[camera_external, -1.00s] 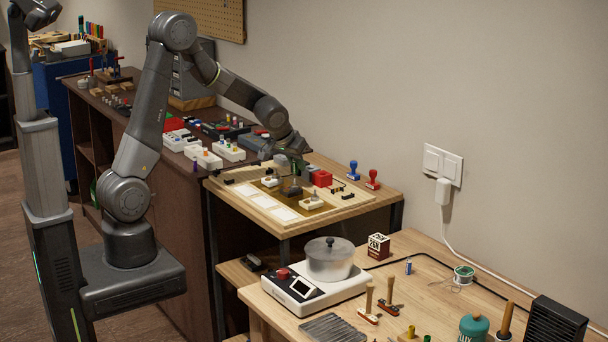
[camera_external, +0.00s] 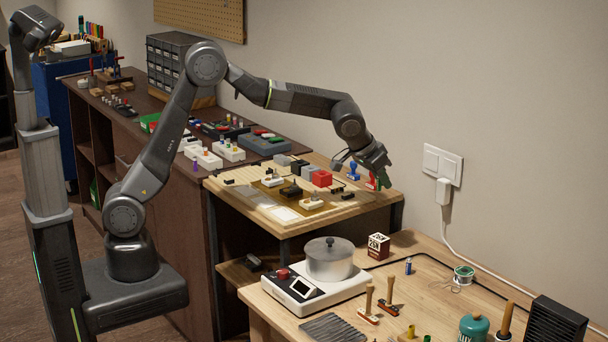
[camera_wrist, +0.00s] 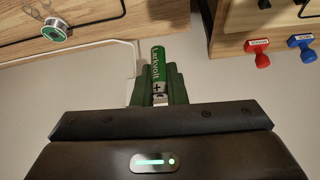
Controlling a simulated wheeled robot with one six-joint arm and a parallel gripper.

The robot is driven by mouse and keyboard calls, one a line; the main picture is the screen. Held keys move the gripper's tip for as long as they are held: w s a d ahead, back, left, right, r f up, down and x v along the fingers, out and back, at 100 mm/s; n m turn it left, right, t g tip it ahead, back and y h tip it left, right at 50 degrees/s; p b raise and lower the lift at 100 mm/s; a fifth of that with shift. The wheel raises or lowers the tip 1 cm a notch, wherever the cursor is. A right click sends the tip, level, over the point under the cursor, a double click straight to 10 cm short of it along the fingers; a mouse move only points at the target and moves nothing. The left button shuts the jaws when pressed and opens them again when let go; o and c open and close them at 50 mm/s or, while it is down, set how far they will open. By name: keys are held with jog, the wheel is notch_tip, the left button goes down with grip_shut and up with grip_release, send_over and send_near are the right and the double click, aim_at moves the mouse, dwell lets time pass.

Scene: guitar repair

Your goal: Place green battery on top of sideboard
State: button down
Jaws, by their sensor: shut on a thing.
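The green battery (camera_wrist: 158,68) is between the two fingers of my gripper (camera_wrist: 158,82) in the wrist view, its printed label and plus mark facing the camera. In the external view my gripper (camera_external: 383,180) is in the air by the right edge of the light wooden worktop, near the wall. A bit of green shows at its fingertips. The dark brown sideboard (camera_external: 180,220) stands to the left, well away from my gripper. Its top bears trays and small parts.
A blue stamp (camera_external: 353,171) and a red stamp (camera_wrist: 257,50) stand close to my gripper. The light worktop (camera_external: 225,193) holds a parts board. A lower bench (camera_external: 440,285) carries a pot (camera_external: 329,262), a small box (camera_external: 378,246), a blue battery (camera_external: 408,266) and a solder spool (camera_wrist: 53,30).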

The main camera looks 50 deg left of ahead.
jog(key=s+d+m+h+b, duration=0.1)
jog(key=s+d, duration=0.2)
jog(key=d, duration=0.7)
jog(key=s+d+m+h+b, duration=0.1)
jog(key=s+d+m, duration=0.15)
jog(key=d, duration=0.75)
send_over(418, 289)
jog(key=s, duration=0.2)
jog(key=shift+n, duration=0.35)
jog(key=f, duration=1.4)
jog(key=shift+a+f, duration=0.1)
jog(key=shift+a, duration=0.3)
jog(key=shift+f, duration=2.2)
jog(key=shift+f, duration=0.2)
jog(key=c, duration=1.5)
grip_release()
jog(key=shift+r, duration=0.1)
